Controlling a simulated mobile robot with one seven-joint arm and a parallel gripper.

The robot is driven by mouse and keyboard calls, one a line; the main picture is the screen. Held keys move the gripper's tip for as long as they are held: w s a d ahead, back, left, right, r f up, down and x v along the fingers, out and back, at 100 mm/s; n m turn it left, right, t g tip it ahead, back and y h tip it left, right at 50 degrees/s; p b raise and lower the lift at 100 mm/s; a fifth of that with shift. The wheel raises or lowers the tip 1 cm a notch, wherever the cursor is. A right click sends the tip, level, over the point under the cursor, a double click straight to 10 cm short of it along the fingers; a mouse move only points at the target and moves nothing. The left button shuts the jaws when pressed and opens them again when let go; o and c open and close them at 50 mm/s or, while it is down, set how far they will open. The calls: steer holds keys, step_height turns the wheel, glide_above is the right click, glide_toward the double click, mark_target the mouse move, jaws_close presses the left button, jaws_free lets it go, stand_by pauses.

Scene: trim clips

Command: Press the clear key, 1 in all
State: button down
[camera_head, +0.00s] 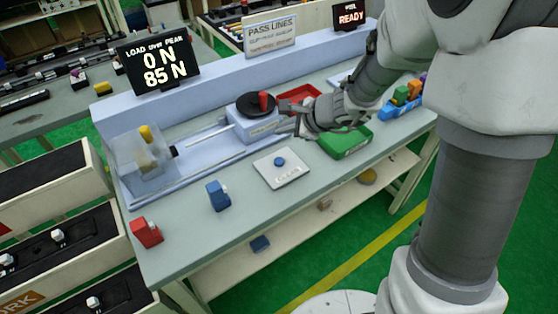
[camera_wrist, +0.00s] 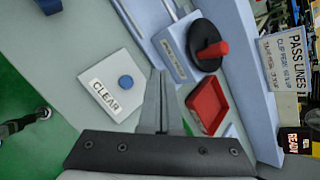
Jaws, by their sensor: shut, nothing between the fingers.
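The clear key is a round blue button (camera_head: 280,161) on a pale square plate (camera_head: 284,178) near the middle of the bench. In the wrist view the blue button (camera_wrist: 125,82) sits on the plate (camera_wrist: 104,98) marked CLEAR, left of the fingers. My gripper (camera_head: 284,106) is over the bench behind the plate, close to the crank block. In the wrist view my gripper (camera_wrist: 158,75) has its fingers together with nothing between them. The gripper is apart from the button.
A block with a black disc and red knob (camera_head: 263,102) stands behind the plate. A red tray (camera_head: 300,93) and green tray (camera_head: 345,143) lie to the right. Blue (camera_head: 218,195) and red (camera_head: 146,232) clips stand left. The display (camera_head: 158,63) reads 0 N, 85 N.

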steer(key=b, duration=0.6)
glide_above(283, 162)
step_height(283, 162, down, 7)
steer(key=shift+f, duration=0.1)
steer(key=shift+f+b, duration=0.45)
steer(key=shift+f, duration=0.1)
stand_by(1.2)
steer(key=shift+f+b, duration=0.3)
steer(key=shift+b, duration=0.3)
steer(key=shift+f+b, duration=0.5)
steer(key=shift+b, duration=0.15)
stand_by(0.4)
steer(key=shift+r, duration=0.1)
steer(key=shift+r+p, duration=0.7)
steer(key=shift+r, duration=0.1)
